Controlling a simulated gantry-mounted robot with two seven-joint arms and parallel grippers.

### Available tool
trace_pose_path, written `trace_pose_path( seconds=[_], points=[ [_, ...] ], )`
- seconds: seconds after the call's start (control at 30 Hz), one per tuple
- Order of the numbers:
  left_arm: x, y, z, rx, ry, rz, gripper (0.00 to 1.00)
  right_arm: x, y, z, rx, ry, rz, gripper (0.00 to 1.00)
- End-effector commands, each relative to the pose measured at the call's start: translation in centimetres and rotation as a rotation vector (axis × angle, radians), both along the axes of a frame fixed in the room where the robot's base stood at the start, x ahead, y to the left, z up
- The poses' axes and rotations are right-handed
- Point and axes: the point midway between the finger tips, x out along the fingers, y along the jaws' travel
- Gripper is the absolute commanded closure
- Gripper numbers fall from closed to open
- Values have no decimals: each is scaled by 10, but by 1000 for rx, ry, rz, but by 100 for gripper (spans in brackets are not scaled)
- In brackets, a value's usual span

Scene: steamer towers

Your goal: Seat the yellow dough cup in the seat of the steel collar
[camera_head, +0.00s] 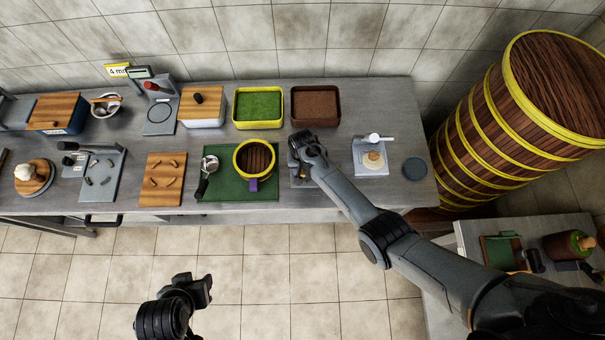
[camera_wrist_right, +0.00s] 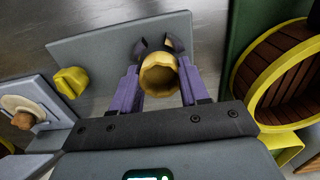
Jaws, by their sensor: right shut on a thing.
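My right gripper (camera_wrist_right: 160,90) is shut on the yellow dough cup (camera_wrist_right: 160,82), with a purple finger on each side of it in the right wrist view. The cup is over a grey plate (camera_wrist_right: 90,45). Dark prongs (camera_wrist_right: 172,44) show just beyond the cup; I cannot tell whether they belong to the steel collar or whether the cup touches them. In the head view, my right gripper (camera_head: 304,146) covers the cup and most of the plate (camera_head: 298,180). My left gripper (camera_head: 205,290) is away from the counter, over the floor; its jaw gap is unclear.
A yellow piece (camera_wrist_right: 72,82) stands at the plate's left in the right wrist view. A yellow-banded basket (camera_head: 240,148) on a green mat (camera_head: 225,192) stands close left of my right gripper. A small press with dough (camera_head: 371,170) is to its right. Brown (camera_head: 316,124) and green (camera_head: 258,124) trays stand behind.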

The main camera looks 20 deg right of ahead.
Motion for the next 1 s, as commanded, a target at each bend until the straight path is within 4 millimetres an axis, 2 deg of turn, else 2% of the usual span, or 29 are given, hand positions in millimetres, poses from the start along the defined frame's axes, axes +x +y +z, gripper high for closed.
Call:
trace_pose_path(
  seconds=[0.67,0.7,0.9,1.0],
  points=[
    [0,1,-5,3,1,-2,57,0,0,-6,0,0,0,94],
    [0,0,-5,1,0,-1,57,0,0,-6,0,0,0,54],
    [0,-1,-5,-5,0,4,57,0,0,-6,0,0,0,26],
    [0,-1,-5,-7,0,4,57,0,0,-6,0,0,0,26]
  ],
)
